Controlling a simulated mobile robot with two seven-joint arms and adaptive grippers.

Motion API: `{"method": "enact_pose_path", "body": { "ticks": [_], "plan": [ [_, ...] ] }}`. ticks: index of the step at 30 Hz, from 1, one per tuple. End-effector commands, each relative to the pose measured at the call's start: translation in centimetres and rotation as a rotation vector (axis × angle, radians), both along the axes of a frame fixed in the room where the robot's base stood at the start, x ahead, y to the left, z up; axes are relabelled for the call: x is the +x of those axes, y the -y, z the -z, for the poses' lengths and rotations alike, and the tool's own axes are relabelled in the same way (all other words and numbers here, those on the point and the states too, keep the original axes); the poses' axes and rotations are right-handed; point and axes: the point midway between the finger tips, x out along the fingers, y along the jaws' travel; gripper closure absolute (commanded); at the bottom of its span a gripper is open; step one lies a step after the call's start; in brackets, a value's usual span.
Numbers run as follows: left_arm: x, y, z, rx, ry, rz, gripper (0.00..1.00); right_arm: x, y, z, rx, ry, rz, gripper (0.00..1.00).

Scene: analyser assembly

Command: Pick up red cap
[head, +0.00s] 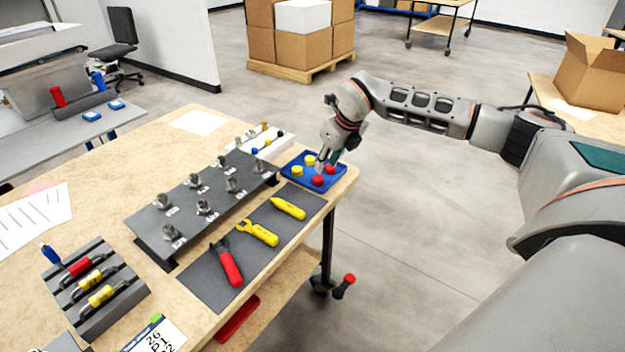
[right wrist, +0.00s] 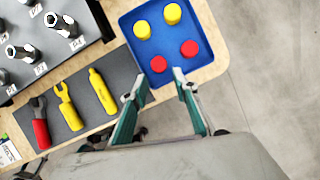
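Two red caps lie in the blue tray (head: 288,174), together with two yellow caps (head: 297,171). One red cap (head: 317,181) is near the tray's front edge and the other red cap (head: 330,169) is at its right side. In the right wrist view the red caps (right wrist: 158,64) and (right wrist: 189,48) are just beyond the fingertips. My right gripper (head: 327,163) is over the tray, pointing down. In the right wrist view its fingers (right wrist: 157,85) are apart with nothing between them. My left gripper is not in view.
A dark mat (head: 205,283) with red pliers (head: 226,264) and yellow tools (head: 258,232) lies beside the tray. A grey plate (head: 150,231) with several metal fittings stands behind the mat. The table's right edge is close to the tray.

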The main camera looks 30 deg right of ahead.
Motion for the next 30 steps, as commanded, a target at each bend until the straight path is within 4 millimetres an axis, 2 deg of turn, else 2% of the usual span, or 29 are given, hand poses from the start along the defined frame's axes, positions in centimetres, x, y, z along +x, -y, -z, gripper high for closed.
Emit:
{"method": "enact_pose_path", "body": {
  "ticks": [18,27,29,30],
  "plan": [
    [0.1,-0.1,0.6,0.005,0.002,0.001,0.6,3.0,-0.6,6.6,0.001,-0.003,0.0,0.71],
    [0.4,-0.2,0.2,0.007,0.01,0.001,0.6,3.2,-0.6,6.9,0.001,-0.001,0.0,0.71],
    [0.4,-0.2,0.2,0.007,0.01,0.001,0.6,3.2,-0.6,6.9,0.001,-0.001,0.0,0.83],
    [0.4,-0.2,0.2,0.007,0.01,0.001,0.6,3.2,-0.6,6.9,0.001,-0.001,0.0,0.84]
  ]
}}
